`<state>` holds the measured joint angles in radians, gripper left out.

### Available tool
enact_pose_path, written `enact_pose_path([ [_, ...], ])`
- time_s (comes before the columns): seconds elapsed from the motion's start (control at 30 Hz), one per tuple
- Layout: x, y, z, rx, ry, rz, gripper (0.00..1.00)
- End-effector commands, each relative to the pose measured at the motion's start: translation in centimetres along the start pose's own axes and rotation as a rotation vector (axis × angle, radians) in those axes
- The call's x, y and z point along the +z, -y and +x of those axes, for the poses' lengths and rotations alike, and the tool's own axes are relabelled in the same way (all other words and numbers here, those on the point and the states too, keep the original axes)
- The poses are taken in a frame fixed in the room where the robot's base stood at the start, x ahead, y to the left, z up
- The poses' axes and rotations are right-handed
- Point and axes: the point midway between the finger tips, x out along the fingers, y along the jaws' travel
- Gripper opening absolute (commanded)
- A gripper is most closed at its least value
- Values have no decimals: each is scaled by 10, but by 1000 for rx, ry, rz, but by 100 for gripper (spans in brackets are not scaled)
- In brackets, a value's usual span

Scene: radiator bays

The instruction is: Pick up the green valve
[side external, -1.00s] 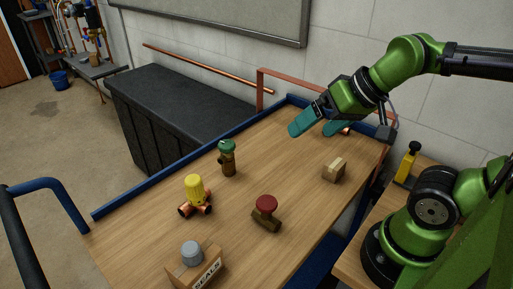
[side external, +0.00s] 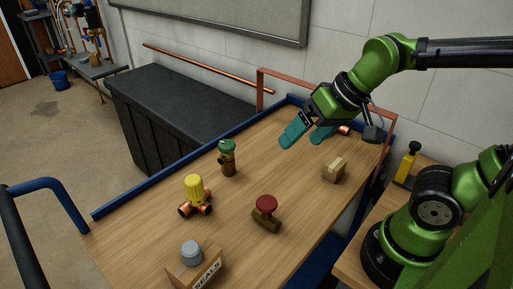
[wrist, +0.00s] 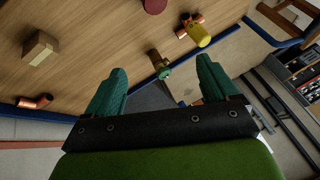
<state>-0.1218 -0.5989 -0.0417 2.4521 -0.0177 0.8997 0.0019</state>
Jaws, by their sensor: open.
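The green valve (side external: 228,158) stands upright on the wooden cart top, near its back blue edge; it has a green cap on a brass-brown body. It also shows in the wrist view (wrist: 162,69), ahead of and between my finger lines. My gripper (side external: 308,137) is open and empty, with teal fingers, above the right rear part of the cart top. It is to the right of the green valve and apart from it. In the wrist view my gripper (wrist: 157,80) shows both fingers spread wide.
A yellow-capped valve (side external: 195,195) on copper pipe stands left of the green one, and a red-capped valve (side external: 266,213) stands in front. A grey-capped piece (side external: 191,253) is at a SEALS box (side external: 197,271). A small cardboard box (side external: 334,170) and copper fitting (side external: 342,130) are to the right.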

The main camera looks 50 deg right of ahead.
Motion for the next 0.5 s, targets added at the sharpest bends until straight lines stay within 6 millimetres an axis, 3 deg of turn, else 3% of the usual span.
enact_pose_path([
  [0.2, -38, 22, 57, 96, 147, -68, 87],
  [0.4, -80, 34, 113, 249, 153, -105, 87],
  [0.5, -100, 37, 131, 313, 120, -110, 87],
])
